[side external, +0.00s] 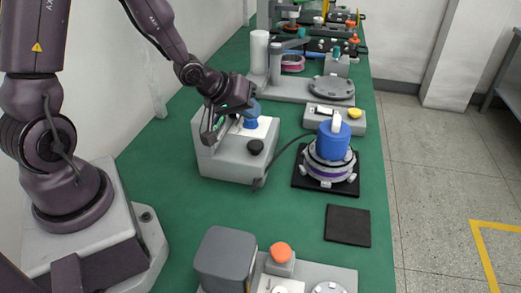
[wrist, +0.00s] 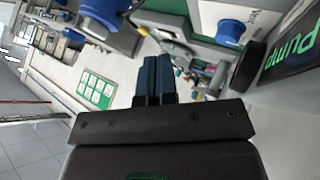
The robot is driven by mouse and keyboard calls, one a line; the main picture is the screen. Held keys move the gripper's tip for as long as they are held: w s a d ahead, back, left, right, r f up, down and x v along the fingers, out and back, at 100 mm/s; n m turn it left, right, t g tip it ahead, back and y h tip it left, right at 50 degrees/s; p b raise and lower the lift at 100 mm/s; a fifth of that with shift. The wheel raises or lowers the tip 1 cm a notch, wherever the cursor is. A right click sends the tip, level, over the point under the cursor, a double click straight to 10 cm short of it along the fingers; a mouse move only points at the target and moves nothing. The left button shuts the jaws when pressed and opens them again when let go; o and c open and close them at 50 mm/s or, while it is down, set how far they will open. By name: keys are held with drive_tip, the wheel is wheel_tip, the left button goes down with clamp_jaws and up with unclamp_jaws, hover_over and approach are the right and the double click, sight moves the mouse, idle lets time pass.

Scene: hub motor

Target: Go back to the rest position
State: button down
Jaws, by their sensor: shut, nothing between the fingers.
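My gripper (side external: 209,133) is over the left part of the grey box (side external: 232,162) with a black knob, in the side view. In the wrist view its two dark blue fingers (wrist: 155,80) are together with nothing between them. A blue part (side external: 251,122) stands on the box just right of my gripper; I cannot tell whether they touch. The hub motor (side external: 330,160), a ringed round body with a blue cylinder (side external: 333,140) on top, sits on a black mat, well to the right of my gripper.
An empty black mat (side external: 348,225) lies on the green table (side external: 178,192). Grey fixtures (side external: 226,258) with an orange knob (side external: 281,252) stand at the front. A grey station (side external: 300,88) and a small box with a yellow button (side external: 355,113) are behind. A dark cable runs between box and motor.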

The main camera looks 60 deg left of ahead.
drive_tip(key=s+d+r+m+g, duration=0.1)
drive_tip(key=s+d+r+m, duration=0.2)
drive_tip(key=s+r, duration=0.6)
drive_tip(key=s+d+r+m+g, duration=0.2)
drive_tip(key=s+r+m, duration=0.3)
drive_tip(key=s+r, duration=0.3)
drive_tip(key=shift+s+d+r, duration=0.4)
drive_tip(key=shift+d, duration=0.3)
